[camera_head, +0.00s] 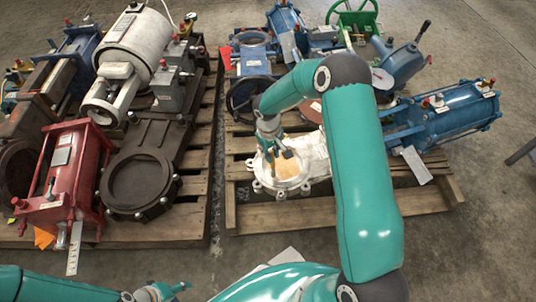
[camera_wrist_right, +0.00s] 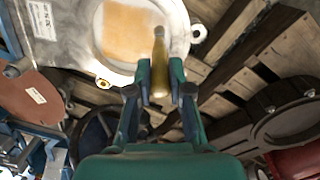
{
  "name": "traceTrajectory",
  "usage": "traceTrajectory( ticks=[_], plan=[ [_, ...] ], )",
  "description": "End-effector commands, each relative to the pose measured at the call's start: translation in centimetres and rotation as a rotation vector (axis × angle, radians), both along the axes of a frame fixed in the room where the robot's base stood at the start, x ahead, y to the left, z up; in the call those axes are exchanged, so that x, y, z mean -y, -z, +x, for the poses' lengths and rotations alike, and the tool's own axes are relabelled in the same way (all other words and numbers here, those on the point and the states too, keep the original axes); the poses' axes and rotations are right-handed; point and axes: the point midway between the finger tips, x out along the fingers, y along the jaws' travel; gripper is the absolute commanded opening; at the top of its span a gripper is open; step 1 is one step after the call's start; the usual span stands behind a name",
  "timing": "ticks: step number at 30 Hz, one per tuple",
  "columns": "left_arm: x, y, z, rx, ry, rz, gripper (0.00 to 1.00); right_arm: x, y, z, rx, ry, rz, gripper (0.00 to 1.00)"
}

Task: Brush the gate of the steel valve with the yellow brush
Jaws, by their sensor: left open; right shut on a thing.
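The steel valve (camera_head: 318,150) is pale silver and lies on the right pallet. Its round port shows the gate (camera_head: 290,170), a tan, rusty-looking face; valve (camera_wrist_right: 60,38) and gate (camera_wrist_right: 133,33) also show at the top of the right wrist view. My right gripper (camera_head: 276,150) is above the port, pointing down. In the wrist view the right gripper (camera_wrist_right: 160,82) is shut on the yellow brush (camera_wrist_right: 159,62), whose far end overlaps the gate's right side. I cannot tell whether it touches. My left gripper (camera_head: 180,288) is open and empty at the bottom edge, away from the valve.
A wooden pallet (camera_head: 275,217) bears the steel valve, with blue valves (camera_head: 455,112) and a green handwheel (camera_head: 352,14) around it. The left pallet (camera_head: 190,222) holds a red actuator (camera_head: 72,172) and a dark valve (camera_head: 140,180). A narrow floor gap separates the pallets.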

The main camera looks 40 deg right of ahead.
Motion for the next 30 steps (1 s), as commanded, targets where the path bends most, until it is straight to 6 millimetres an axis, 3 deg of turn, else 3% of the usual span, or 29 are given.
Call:
traceTrajectory(
  ticks=[30],
  plan=[
    [0.0, 1.5, 0.0, 0.000, 0.000, 0.000, 0.47, 0.3, 1.6, -0.1, 0.000, -0.001, 0.000, 0.00]
  ],
)
